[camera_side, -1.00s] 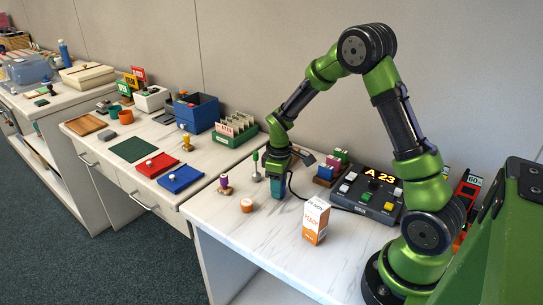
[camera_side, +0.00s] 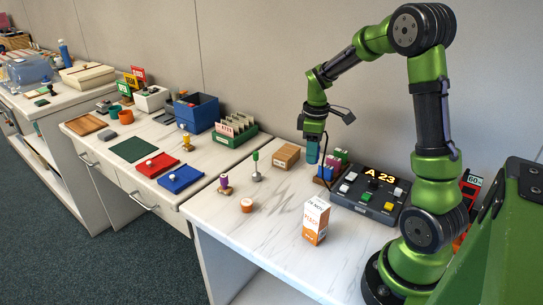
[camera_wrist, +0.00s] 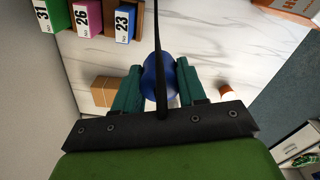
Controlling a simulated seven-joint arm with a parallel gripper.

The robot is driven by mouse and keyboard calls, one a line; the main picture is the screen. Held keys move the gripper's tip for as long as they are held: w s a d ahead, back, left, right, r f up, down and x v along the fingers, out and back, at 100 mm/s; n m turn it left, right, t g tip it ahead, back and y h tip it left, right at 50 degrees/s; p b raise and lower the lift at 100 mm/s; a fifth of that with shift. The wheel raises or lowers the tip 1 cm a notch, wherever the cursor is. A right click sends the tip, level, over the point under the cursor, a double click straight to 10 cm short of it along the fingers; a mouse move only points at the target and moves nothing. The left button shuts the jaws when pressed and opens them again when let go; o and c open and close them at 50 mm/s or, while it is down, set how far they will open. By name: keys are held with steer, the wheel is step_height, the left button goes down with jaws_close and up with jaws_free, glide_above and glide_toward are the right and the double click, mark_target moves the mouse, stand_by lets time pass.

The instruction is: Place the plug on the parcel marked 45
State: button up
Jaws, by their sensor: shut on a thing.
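My gripper (camera_side: 313,143) is raised above the back of the near desk, left of the control box. In the wrist view my gripper (camera_wrist: 160,85) has its teal fingers shut on a rounded blue thing, apparently the plug (camera_wrist: 158,75). A thin black cord runs across it. A small brown cardboard parcel (camera_side: 285,156) lies on the desk to the left of my gripper. The parcel also shows in the wrist view (camera_wrist: 103,91), left of the fingers. I cannot read any 45 on it.
A control box (camera_side: 370,194) reads "A 23". The desk centre is clear.

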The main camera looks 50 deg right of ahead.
steer(key=shift+f+n, duration=0.1)
steer(key=shift+n, duration=0.3)
steer(key=shift+w+d, duration=0.25)
steer(key=shift+n, duration=0.3)
steer(key=w+d, duration=0.2)
steer(key=w, duration=0.2)
steer(key=w+d+f, duration=0.1)
steer(key=w+d, duration=0.2)
steer(key=w, duration=0.1)
steer(key=w+d, duration=0.2)
steer(key=w, duration=0.3)
steer(key=shift+d+f, duration=0.2)
steer(key=shift+f, duration=0.05)
steer(key=shift+w+f, duration=0.1)
steer(key=shift+f, duration=1.65)
steer(key=shift+f, duration=0.1)
steer(key=o, duration=1)
steer(key=shift+f, duration=0.1)
steer(key=shift+o, duration=0.2)
